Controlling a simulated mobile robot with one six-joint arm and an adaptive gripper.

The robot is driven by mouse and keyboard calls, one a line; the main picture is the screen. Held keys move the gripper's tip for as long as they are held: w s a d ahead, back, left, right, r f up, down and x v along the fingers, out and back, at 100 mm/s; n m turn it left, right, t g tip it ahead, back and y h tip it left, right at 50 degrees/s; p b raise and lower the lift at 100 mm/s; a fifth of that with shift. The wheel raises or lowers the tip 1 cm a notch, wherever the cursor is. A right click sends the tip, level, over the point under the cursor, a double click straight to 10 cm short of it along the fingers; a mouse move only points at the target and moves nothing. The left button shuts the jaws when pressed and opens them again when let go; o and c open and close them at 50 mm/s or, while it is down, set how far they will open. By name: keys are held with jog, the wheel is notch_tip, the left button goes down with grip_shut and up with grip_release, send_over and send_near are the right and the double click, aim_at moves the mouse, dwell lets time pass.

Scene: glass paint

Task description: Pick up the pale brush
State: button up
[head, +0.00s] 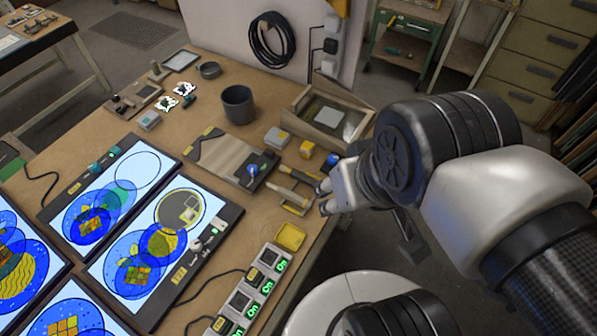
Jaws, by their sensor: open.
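Two slim pale-handled tools lie side by side near the right edge of the workbench, an upper one (298,175) and a lower one (288,194). They look like brushes, but at this size I cannot tell which is the pale brush. My gripper (325,197) is at the bench's right edge, just right of these tools. Its fingers are apart and point left toward them. Nothing shows between the fingers. The right ends of the tools lie close to the fingertips, and I cannot tell whether they touch.
A yellow tray (290,237) and several switch boxes line the bench's right side below the tools. A blue-knobbed device (255,172) is left of them. An orange-yellow block (307,149), a dark cup (238,104) and a wooden box (328,115) stand beyond. Lit panels (190,209) fill the left.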

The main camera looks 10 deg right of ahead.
jog(key=shift+c, duration=0.3)
jog(key=m+t+y+p, duration=0.4)
jog(key=m+y, duration=0.6)
jog(key=m, duration=1.7)
send_near(306, 177)
jog(key=shift+t, duration=0.5)
jog(key=b+x, duration=0.1)
jog(key=x, duration=0.2)
jog(key=b+x, duration=0.2)
jog(key=x, duration=0.1)
jog(key=b+x, duration=0.1)
jog(key=x, duration=0.2)
jog(key=shift+s+a+f+b, duration=0.15)
jog(key=shift+s+f+b, duration=0.15)
jog(key=shift+b, duration=0.05)
jog(key=shift+c, duration=0.6)
